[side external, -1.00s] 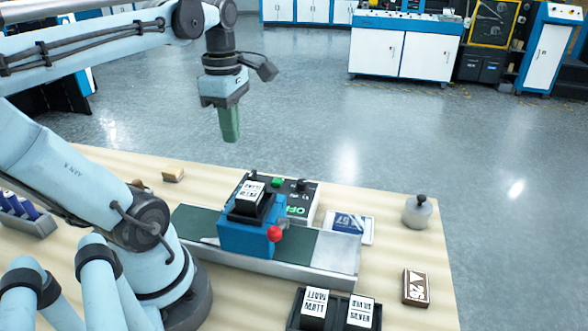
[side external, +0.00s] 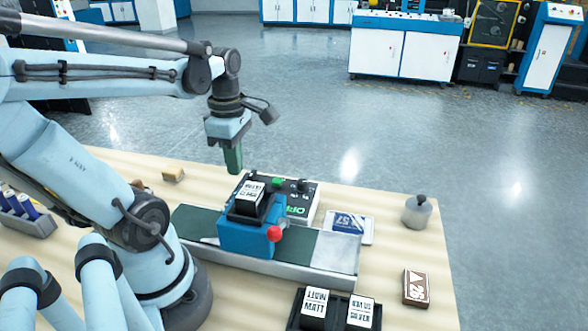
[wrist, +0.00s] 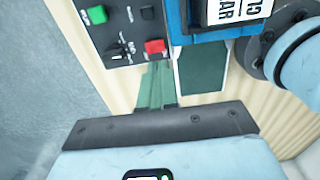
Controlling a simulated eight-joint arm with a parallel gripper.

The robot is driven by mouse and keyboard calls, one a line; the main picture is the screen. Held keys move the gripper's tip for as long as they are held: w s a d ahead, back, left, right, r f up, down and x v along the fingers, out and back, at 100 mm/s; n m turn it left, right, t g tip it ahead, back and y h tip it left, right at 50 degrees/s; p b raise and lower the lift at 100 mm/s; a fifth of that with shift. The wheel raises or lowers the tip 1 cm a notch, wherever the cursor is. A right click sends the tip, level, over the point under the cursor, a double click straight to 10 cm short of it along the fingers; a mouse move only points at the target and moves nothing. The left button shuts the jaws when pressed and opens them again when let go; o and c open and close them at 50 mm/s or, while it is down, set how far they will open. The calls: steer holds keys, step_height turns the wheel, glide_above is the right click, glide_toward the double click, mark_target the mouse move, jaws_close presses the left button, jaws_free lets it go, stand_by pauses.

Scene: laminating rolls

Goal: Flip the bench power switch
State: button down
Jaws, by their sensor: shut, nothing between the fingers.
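The control box (side external: 312,188) stands on the bench behind the blue machine. It shows a green button (side external: 277,182), a black knob-like control (side external: 301,185) and green lettering on its front. In the wrist view, the box's dark panel (wrist: 110,28) carries the green button (wrist: 96,14), a small black lever or knob (wrist: 120,48), a red button (wrist: 154,46) and another dark control (wrist: 147,13). No label readable here tells me which one is the power switch. My gripper (side external: 234,172), with green fingers, is shut and empty, above the bench's back edge left of the box. Its fingertips (wrist: 157,66) appear near the red button; contact cannot be told.
The blue machine (side external: 247,238), with a red knob and a labelled black block on top, sits across a long tray (side external: 335,252). Labelled blocks sit in a front holder. Bench space at the right is partly clear.

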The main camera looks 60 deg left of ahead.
steer(key=shift+f, duration=3.25)
steer(key=shift+f, duration=0.1)
